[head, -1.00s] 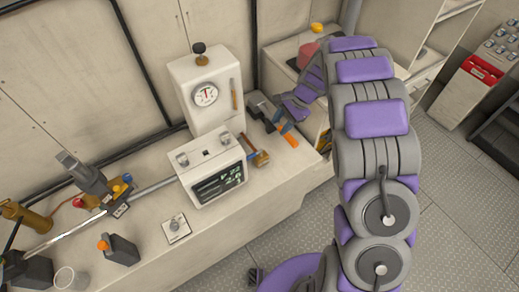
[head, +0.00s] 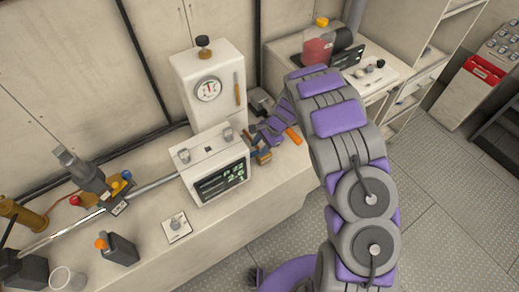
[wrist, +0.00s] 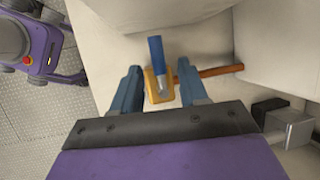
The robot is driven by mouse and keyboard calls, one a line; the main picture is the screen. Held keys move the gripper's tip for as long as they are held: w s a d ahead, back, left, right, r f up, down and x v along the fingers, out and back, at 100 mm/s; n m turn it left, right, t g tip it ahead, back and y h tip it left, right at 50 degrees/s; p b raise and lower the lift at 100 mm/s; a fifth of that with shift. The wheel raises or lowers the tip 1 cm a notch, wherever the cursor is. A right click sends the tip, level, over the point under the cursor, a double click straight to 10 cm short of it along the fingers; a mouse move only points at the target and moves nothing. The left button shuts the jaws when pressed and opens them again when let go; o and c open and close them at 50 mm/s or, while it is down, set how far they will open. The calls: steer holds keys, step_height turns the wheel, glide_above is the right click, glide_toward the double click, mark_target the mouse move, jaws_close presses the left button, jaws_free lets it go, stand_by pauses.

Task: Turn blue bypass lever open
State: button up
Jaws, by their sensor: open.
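The blue bypass lever (wrist: 156,50) stands out from a brass valve body (wrist: 158,88) in the wrist view, pointing toward the top of the picture. My gripper (wrist: 158,68) is open, with one blue finger on each side of the brass body and the lever's base. Gaps show on both sides, so it seems not to grip. In the head view my gripper (head: 262,146) is low beside the white instrument box, and it mostly hides the valve there.
The white box with a display (head: 222,178) stands close left of my gripper. A copper-coloured rod (wrist: 218,71) runs right from the valve. A grey block (wrist: 290,126) is nearby. An orange-handled tool (head: 294,136) lies right of my gripper.

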steer(key=shift+a+f, duration=0.6)
steer(key=shift+a, duration=0.05)
steer(key=shift+d, duration=0.75)
steer(key=shift+c, duration=1.7)
steer(key=shift+a, duration=0.5)
jaws_close()
steer(key=shift+d, duration=0.1)
